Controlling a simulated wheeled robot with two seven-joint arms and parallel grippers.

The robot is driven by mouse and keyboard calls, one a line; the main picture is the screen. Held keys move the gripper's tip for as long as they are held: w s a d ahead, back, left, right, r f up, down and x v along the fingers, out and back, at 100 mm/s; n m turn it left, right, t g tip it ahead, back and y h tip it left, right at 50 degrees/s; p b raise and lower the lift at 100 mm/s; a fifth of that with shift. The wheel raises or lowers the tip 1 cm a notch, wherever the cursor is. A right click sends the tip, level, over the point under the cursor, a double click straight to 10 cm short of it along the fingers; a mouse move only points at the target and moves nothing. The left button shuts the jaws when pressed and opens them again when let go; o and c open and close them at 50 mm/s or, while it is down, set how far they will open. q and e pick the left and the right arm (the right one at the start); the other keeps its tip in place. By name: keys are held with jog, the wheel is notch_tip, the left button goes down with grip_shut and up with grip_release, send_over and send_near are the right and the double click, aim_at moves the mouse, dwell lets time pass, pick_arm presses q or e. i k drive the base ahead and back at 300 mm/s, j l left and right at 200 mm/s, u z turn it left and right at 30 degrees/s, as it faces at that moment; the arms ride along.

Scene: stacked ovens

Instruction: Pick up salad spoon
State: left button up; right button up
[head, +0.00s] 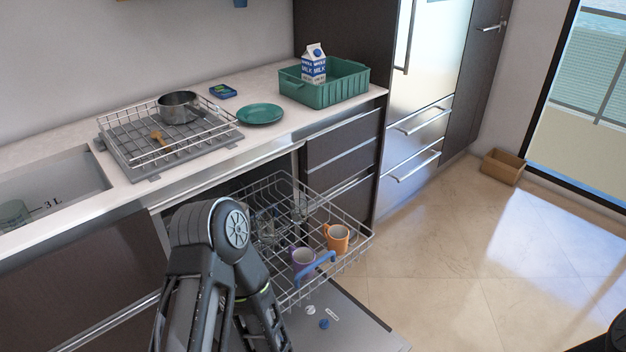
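A small wooden utensil (158,137), which looks like the salad spoon, lies in the wire rack (128,158) on the counter, left of a steel pot. It is small in the picture, so its exact shape is hard to tell. My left arm comes up from the bottom edge and bends at a joint in front of the pulled-out dishwasher basket. Its far end runs down out of the picture, so my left gripper is not seen. My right gripper is not seen either.
The steel pot (180,107) is in the rack. A teal plate (260,114) and a green crate (325,93) with a milk carton (313,65) stand to its right. The dishwasher basket (352,252) holds an orange mug (337,238) and a purple mug (303,261).

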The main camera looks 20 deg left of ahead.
aim_at(155, 134)
jog(key=u, duration=1.55)
